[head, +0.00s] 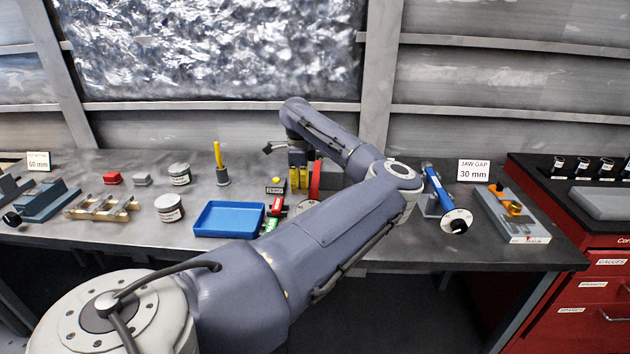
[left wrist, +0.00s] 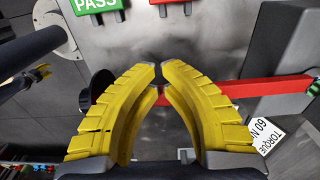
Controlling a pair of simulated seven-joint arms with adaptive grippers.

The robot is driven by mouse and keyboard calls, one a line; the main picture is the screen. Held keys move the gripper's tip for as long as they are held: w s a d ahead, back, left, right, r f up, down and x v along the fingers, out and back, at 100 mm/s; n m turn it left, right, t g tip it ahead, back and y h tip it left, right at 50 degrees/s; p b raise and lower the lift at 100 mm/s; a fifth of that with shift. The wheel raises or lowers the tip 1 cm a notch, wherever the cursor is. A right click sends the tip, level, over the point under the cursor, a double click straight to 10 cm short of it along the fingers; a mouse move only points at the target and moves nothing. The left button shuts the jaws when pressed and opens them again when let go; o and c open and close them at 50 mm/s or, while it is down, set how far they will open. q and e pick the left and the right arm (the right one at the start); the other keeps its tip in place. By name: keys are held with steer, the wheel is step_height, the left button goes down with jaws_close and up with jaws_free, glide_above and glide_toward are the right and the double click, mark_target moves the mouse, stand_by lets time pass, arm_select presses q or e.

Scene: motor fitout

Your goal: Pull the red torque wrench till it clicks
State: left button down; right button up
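The red torque wrench (left wrist: 265,91) shows in the left wrist view as a red bar running across behind my fingers. A dark end shows left of the fingers, and a white tag reading TORQUE 60 N hangs below the bar. In the head view the red wrench (head: 316,180) stands partly hidden by my arm. My left gripper (left wrist: 160,68) has its yellow fingertips drawn nearly together, with a narrow gap between them, in front of the bar. Whether they touch it I cannot tell. In the head view the left gripper (head: 298,178) is beside the wrench.
A green PASS sign (head: 271,225) and a red sign (head: 277,206) stand near a blue tray (head: 230,203). A blue tool (head: 437,187) and a JAW GAP 30 mm sign (head: 474,171) are on the right. Cans and a yellow-handled tool are on the left.

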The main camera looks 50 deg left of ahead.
mark_target(316, 192)
arm_select(q)
steer(key=shift+f, duration=0.45)
steer(key=shift+w+d, duration=1.85)
steer(key=shift+d, duration=0.1)
stand_by(2.5)
steer(key=shift+s+a, duration=1.85)
steer(key=shift+a, duration=0.05)
step_height(316, 192, up, 9)
stand_by(1.0)
